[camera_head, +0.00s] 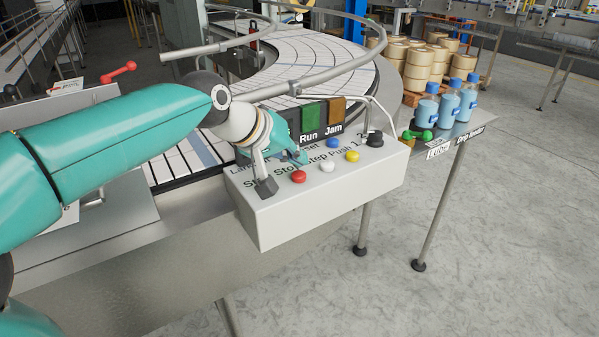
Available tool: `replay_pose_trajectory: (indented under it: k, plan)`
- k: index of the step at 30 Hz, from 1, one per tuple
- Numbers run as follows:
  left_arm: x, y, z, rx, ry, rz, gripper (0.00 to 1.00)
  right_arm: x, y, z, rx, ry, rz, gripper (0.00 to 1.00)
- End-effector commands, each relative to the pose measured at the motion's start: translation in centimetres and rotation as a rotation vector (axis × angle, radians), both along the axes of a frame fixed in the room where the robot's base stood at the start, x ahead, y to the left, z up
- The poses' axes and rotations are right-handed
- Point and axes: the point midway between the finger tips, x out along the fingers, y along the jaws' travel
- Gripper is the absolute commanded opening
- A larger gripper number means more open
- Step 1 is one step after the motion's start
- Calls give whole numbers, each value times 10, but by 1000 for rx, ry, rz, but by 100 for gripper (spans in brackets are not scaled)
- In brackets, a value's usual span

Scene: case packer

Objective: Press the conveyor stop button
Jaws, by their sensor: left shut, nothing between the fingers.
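The white control box (330,205) stands at the conveyor's front edge, with printed labels and coloured buttons on its sloped top. The stop button (299,176) is a red dome below the word "Stop". My left gripper (276,178) is over the left part of the box top, shut and empty, just left of the red button. Whether it touches the box or button cannot be told. It covers part of the labels and the left end of the button row. My right gripper is not in view.
A white button (327,166), yellow button (352,156), blue button (333,143) and black knob (375,139) sit close by. Green and orange Run and Jam panels (322,116) stand behind. A curved guide rail (310,80) crosses behind the box. Blue-capped bottles (448,108) stand to the right.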

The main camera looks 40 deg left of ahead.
Motion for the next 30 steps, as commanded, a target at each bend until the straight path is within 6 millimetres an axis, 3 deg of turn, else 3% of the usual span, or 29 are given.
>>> replay_pose_trajectory:
  k: [15, 30]
  plan:
    - [0, 0, 48, 0, 0, 0, 0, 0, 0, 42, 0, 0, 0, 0]
    - [0, 0, 49, 0, 0, 0, 0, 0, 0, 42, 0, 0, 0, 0]
